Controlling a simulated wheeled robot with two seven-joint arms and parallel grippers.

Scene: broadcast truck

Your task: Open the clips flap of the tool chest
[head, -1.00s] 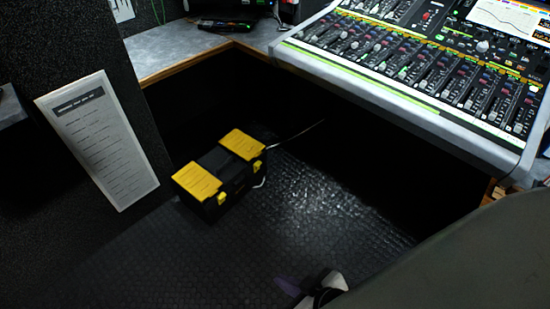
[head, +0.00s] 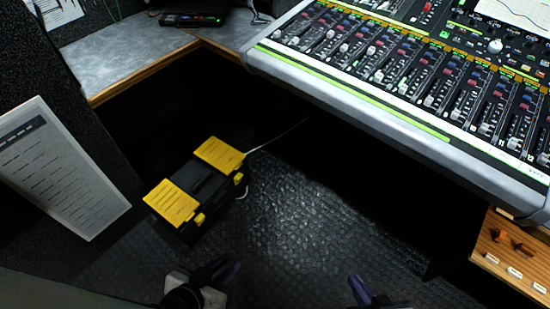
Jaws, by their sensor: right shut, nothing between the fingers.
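The tool chest (head: 203,178) is black and stands on the dark floor under the desk, left of centre. It has two yellow lid flaps: a near left flap (head: 172,201) and a far right flap (head: 219,153). Both lie flat and look shut, with yellow latches on the front side. I cannot read which one is the clips flap. My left gripper (head: 225,271) is at the bottom edge, below the chest and apart from it; its jaws are unclear. My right gripper (head: 361,289) is farther right at the bottom edge, shut and empty, well away from the chest.
A mixing console (head: 400,75) overhangs on the right, with a wooden panel (head: 510,255) below it. A grey worktop (head: 130,50) runs behind the chest. A wall with a printed sheet (head: 60,170) stands at left. Textured floor (head: 300,215) is clear right of the chest.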

